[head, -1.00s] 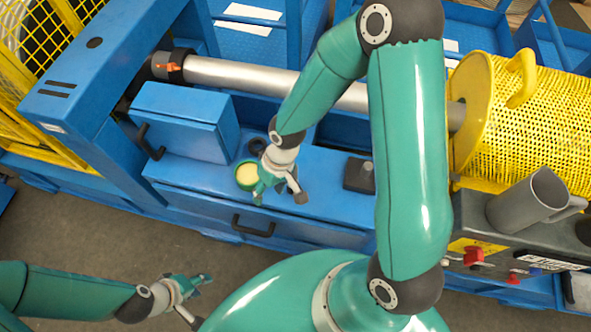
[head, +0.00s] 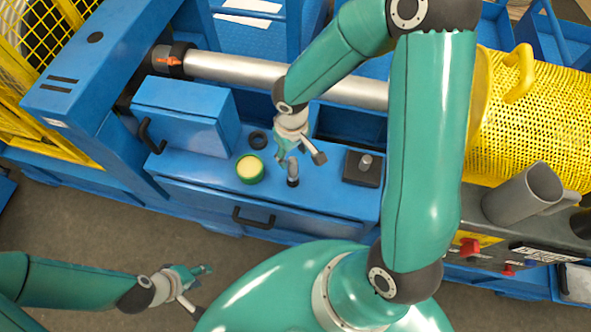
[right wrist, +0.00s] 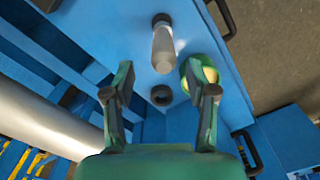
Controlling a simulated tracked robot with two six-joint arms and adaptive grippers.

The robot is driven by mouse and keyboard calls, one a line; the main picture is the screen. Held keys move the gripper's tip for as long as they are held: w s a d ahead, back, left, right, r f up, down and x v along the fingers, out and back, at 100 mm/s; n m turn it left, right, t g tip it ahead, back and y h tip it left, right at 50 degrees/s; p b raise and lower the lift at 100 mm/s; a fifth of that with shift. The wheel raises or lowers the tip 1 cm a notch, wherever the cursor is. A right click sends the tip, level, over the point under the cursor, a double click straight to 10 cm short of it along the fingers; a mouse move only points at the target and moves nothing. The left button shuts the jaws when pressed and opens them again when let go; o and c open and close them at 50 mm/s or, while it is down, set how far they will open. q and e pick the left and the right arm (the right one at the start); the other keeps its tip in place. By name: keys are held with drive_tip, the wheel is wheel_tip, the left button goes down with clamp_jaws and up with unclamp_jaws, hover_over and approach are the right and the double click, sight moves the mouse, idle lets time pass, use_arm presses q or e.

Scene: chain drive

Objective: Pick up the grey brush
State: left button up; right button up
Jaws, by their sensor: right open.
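The grey brush (head: 292,170) is a small grey cylinder with a dark end on the blue bench top, partly hidden by my right gripper in the head view. In the right wrist view the brush (right wrist: 163,50) shows ahead, beyond the fingertips and between their lines. My right gripper (head: 300,156) is open and empty, with its fingers (right wrist: 160,90) apart and not touching the brush. My left gripper (head: 202,290) is low at the left, away from the bench, and its fingers look spread and empty.
A green tin with pale yellow contents (head: 250,169) stands left of the brush, and a black ring (head: 257,140) lies behind it. A dark block with a knob (head: 362,168) is to the right. A blue box (head: 180,125) and a long metal shaft (head: 240,72) lie beyond.

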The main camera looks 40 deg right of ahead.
sight(292, 167)
drive_tip(key=shift+a+f, duration=0.2)
drive_tip(key=shift+f, duration=3.25)
drive_tip(key=shift+c, duration=0.2)
clamp_jaws()
